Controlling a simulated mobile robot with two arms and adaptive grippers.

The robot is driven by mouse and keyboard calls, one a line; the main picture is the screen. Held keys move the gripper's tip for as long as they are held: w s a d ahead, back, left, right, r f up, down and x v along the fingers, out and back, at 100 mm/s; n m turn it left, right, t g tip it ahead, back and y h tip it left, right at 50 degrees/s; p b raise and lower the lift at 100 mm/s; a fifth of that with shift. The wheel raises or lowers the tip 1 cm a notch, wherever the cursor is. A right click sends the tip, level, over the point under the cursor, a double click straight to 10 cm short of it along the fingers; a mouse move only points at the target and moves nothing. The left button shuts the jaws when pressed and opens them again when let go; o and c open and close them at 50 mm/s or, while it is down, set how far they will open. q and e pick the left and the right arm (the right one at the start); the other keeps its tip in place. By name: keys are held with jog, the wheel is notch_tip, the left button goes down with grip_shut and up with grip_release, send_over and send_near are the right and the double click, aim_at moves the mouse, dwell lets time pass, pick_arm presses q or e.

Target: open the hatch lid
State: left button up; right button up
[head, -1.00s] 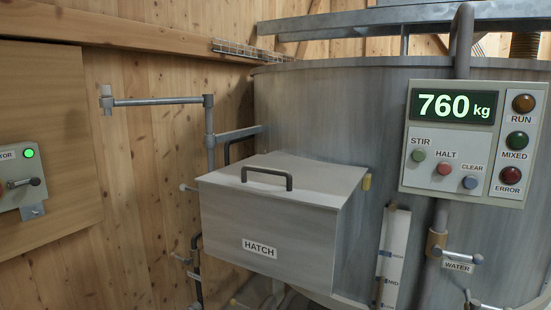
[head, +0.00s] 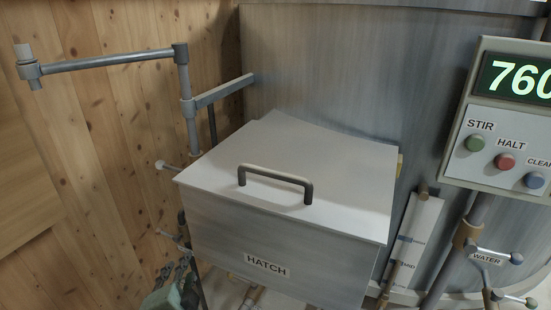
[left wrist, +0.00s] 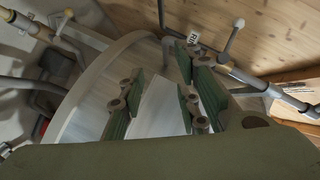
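The hatch box, labelled HATCH, (head: 265,265) sticks out from the front of the grey tank. Its flat grey lid (head: 335,165) lies down on the box, closed, with a dark bar handle (head: 275,178) on top. My left gripper (head: 186,272) shows only in part at the bottom left of the head view, below the lid and left of the box, touching neither the lid nor the handle. In the left wrist view its green-padded fingers (left wrist: 160,100) stand apart with nothing held between them. My right gripper is not in view.
A grey pipe arm (head: 110,61) stands left of the box, near the wooden wall (head: 90,140). The control panel (head: 500,150) is at the right, with the water valve (head: 490,253) below it. The space above the lid is clear.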

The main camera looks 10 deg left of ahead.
pick_arm(q)
jog(key=s+d+r+m+t+h+p, duration=0.15)
jog(key=r+m+t, duration=0.35)
jog(key=r, duration=1)
jog(key=d+r+m+t+h, duration=0.2)
jog(key=d+r+m+t, duration=0.15)
jog(key=r, duration=1.15)
jog(key=s+d+r+m+h, duration=0.5)
jog(key=d+r+m+h, duration=0.45)
jog(key=m+h, duration=0.7)
jog(key=s+d+m+g+h, duration=0.25)
jog(key=d+m+g, duration=0.25)
jog(key=m+g, duration=0.5)
jog(key=m+y, duration=0.9)
jog(key=m, duration=0.7)
send_near(271, 176)
jog(key=r+x, duration=0.1)
jog(key=x, duration=0.3)
jog(key=shift+g, duration=0.35)
jog(key=p+x, duration=0.3)
jog(key=x, duration=0.3)
jog(key=shift+w+f+p, duration=0.1)
jog(key=shift+f+p, duration=0.05)
jog(key=shift+p, duration=0.15)
jog(key=shift+w+d+f, duration=0.25)
jog(key=shift+d, duration=0.05)
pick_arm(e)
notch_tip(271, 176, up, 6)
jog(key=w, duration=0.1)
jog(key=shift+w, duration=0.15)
